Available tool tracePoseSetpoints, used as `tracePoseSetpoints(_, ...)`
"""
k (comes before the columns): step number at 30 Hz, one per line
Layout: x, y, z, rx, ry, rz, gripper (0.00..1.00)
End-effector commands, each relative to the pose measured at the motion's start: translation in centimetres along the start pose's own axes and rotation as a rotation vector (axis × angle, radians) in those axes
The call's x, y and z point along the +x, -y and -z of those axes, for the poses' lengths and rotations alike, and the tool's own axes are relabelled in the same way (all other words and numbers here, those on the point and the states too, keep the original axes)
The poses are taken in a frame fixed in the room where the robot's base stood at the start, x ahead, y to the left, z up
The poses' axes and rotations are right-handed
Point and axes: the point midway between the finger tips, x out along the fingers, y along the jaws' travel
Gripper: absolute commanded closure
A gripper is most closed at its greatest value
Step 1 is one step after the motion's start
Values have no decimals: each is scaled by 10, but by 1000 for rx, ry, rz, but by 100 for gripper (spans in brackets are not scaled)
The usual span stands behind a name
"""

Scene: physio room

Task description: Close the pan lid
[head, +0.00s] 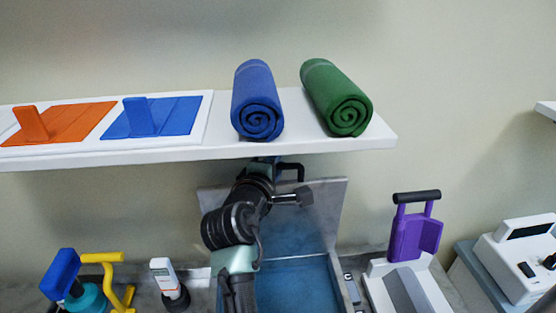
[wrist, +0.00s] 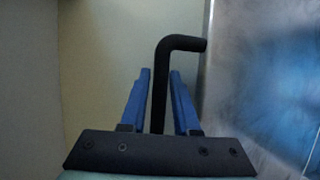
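The pan lid (head: 325,195) is a grey panel standing raised at the back of the pan (head: 290,283), which has a blue interior. A black bent handle (head: 291,166) sticks out near the lid's top edge. In the wrist view the handle (wrist: 160,85) runs down between the two blue fingers of my gripper (wrist: 160,75), and the lid (wrist: 255,60) fills the right side. The fingers are apart, one on each side of the handle, with narrow gaps showing. In the head view my arm hides part of the lid, and my gripper (head: 263,166) is mostly hidden.
A white shelf (head: 180,151) hangs just above, bearing blue (head: 256,95) and green (head: 333,92) rolled towels. A purple-handled device (head: 414,235) stands right of the pan. A blue and yellow item (head: 90,280) and a small white device (head: 166,275) stand left.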

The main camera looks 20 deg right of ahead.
Motion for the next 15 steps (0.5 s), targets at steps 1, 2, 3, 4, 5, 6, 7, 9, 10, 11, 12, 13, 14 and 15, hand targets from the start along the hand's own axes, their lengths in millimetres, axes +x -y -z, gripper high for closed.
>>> tracePoseSetpoints(1,0,0,0,0,0,0,70)
tracePoseSetpoints(2,0,0,0,0,0,0,70)
tracePoseSetpoints(3,0,0,0,0,0,0,74)
tracePoseSetpoints(4,0,0,0,0,0,0,79)
tracePoseSetpoints(5,0,0,0,0,0,0,85)
tracePoseSetpoints(6,0,0,0,0,0,0,92)
tracePoseSetpoints(7,0,0,0,0,0,0,97)
tracePoseSetpoints(9,0,0,0,0,0,0,100)
tracePoseSetpoints(10,0,0,0,0,0,0,100)
tracePoseSetpoints(11,0,0,0,0,0,0,100)
tracePoseSetpoints(12,0,0,0,0,0,0,100)
tracePoseSetpoints(13,0,0,0,0,0,0,100)
tracePoseSetpoints(14,0,0,0,0,0,0,100)
tracePoseSetpoints(15,0,0,0,0,0,0,100)
